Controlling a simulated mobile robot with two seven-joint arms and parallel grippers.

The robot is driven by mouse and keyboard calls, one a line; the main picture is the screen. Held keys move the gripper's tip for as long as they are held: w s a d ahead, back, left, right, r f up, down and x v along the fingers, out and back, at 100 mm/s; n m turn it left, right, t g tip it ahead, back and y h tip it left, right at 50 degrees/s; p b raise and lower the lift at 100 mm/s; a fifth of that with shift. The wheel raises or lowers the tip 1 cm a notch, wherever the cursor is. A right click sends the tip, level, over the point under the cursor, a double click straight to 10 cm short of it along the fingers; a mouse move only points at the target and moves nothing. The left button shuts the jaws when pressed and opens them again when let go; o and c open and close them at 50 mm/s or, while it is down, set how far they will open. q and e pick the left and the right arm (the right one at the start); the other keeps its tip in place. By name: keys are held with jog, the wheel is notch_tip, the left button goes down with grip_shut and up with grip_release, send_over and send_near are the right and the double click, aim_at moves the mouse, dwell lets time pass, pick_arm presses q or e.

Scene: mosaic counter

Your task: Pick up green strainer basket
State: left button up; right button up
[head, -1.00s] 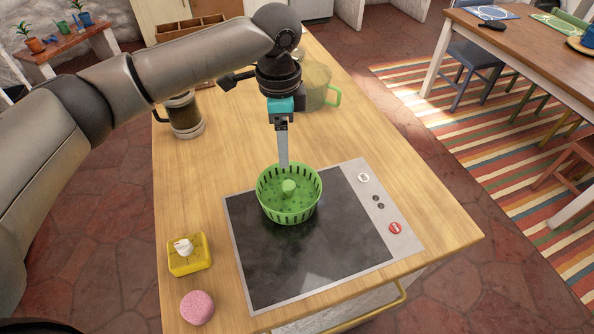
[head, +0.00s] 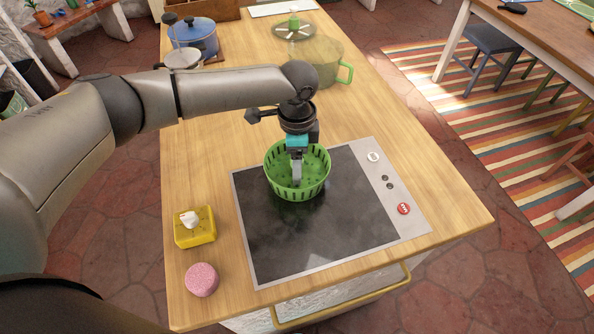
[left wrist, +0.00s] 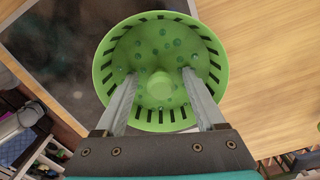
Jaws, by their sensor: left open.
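The green strainer basket (head: 284,182) stands upright on the black cooktop, near its back left part. It has slotted walls, a holed floor and a central knob. In the left wrist view the basket (left wrist: 150,50) shows from above, with its knob (left wrist: 160,84) between the two fingers. My left gripper (head: 296,180) points down into the basket. In the left wrist view its fingers (left wrist: 162,92) are spread, one on each side of the knob, with a gap to it. My right gripper is not in view.
The cooktop (head: 320,235) lies on the wooden counter (head: 205,130). A yellow sponge holder (head: 195,228) and a pink sponge (head: 202,280) are at the left edge. Behind my arm are a translucent pot with a green handle (head: 346,72) and a blue pot (head: 195,38).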

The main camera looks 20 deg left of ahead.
pick_arm(q)
jog(key=shift+f, duration=0.9)
jog(key=shift+c, duration=0.3)
grip_shut()
